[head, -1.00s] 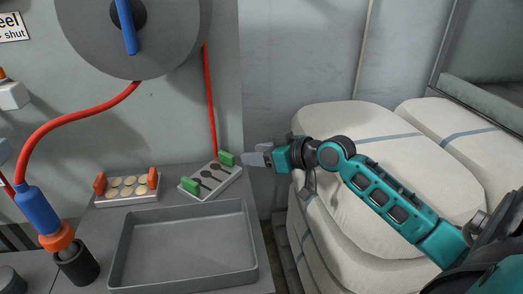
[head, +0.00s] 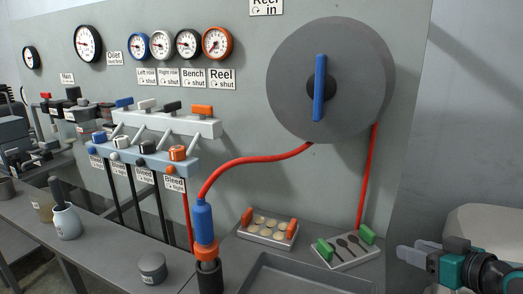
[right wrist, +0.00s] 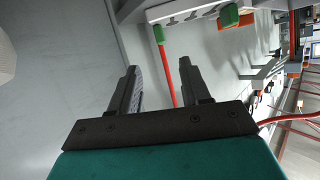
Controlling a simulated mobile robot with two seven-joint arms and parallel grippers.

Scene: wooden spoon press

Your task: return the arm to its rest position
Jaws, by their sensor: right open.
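My right gripper (head: 415,254) shows at the lower right of the head view, with its teal arm behind it. It is open and empty; in the right wrist view (right wrist: 155,82) its two dark fingers stand apart with nothing between them. It is to the right of a white tray (head: 352,264) with green handles and dark spoon shapes, and apart from it. That tray also shows at the top of the right wrist view (right wrist: 175,14). My left gripper is in neither view.
A white tray with orange handles (head: 266,235) and a grey bin (head: 290,265) are on the bench. A hose reel (head: 355,90) hangs on the wall, its red hose running to a blue nozzle (head: 204,222). Pale sacks (head: 480,222) lie at the right.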

